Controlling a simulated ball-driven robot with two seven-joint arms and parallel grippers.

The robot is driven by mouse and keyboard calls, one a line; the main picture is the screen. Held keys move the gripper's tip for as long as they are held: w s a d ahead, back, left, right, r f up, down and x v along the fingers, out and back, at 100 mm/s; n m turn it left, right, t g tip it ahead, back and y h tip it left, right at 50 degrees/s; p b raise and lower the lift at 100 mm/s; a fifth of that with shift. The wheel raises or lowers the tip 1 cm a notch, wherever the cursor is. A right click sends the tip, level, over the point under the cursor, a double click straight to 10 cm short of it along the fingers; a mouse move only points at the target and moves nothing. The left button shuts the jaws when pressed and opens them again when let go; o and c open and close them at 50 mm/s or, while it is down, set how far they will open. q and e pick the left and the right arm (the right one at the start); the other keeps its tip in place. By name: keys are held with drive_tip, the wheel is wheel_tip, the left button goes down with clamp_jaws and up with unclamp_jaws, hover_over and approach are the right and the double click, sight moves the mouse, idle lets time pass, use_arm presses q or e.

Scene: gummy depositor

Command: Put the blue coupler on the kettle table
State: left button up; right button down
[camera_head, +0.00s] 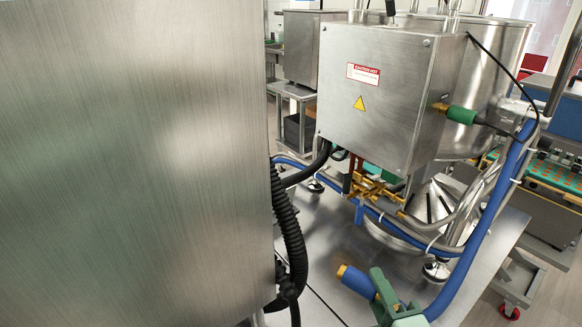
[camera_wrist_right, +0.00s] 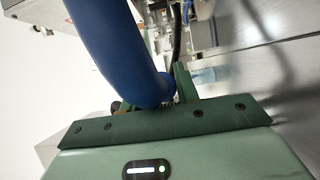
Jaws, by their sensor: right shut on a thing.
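The blue coupler (camera_head: 356,281), a blue cylinder with a yellow end, shows at the bottom middle of the head view. My right gripper (camera_head: 382,291), with green fingers, is shut on it. The coupler points left and slightly up there. The kettle table (camera_head: 335,236) is the steel surface under the kettle (camera_head: 500,62). The coupler appears in front of or over its near part; I cannot tell the height. My left gripper is not in view.
A large steel panel (camera_head: 130,160) fills the left side. A steel control box (camera_head: 390,95) with a caution label stands before the kettle. Brass valves (camera_head: 372,188), a blue hose (camera_head: 482,225) and black corrugated hose (camera_head: 285,215) surround the table. Bare steel lies left of the valves.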

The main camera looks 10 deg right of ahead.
drive_tip(key=shift+r, duration=0.1)
drive_tip(key=r+p, duration=0.1)
drive_tip(key=w+r, duration=0.1)
drive_tip(key=r, duration=0.1)
drive_tip(key=r+p, duration=0.1)
drive_tip(key=r, duration=0.1)
drive_tip(key=shift+w+d+p, duration=0.1)
drive_tip(key=shift+w+p, duration=0.25)
drive_tip(key=w+d+f+g+p, duration=0.1)
drive_tip(key=w+d+f+p, duration=0.1)
drive_tip(key=w+p, duration=0.35)
drive_tip(key=w+d+f+g+p, duration=0.1)
drive_tip(key=w+d+f+p, duration=0.1)
drive_tip(key=w+d+p, duration=0.3)
drive_tip(key=shift+g, duration=0.7)
drive_tip(key=f+b, duration=0.2)
drive_tip(key=f, duration=0.4)
drive_tip(key=f+b, duration=0.3)
drive_tip(key=f, duration=0.4)
drive_tip(key=w+d+f+b, duration=0.1)
drive_tip(key=f+b, duration=0.1)
drive_tip(key=f, duration=0.4)
drive_tip(key=shift+f+b, duration=0.25)
drive_tip(key=shift+b, duration=0.15)
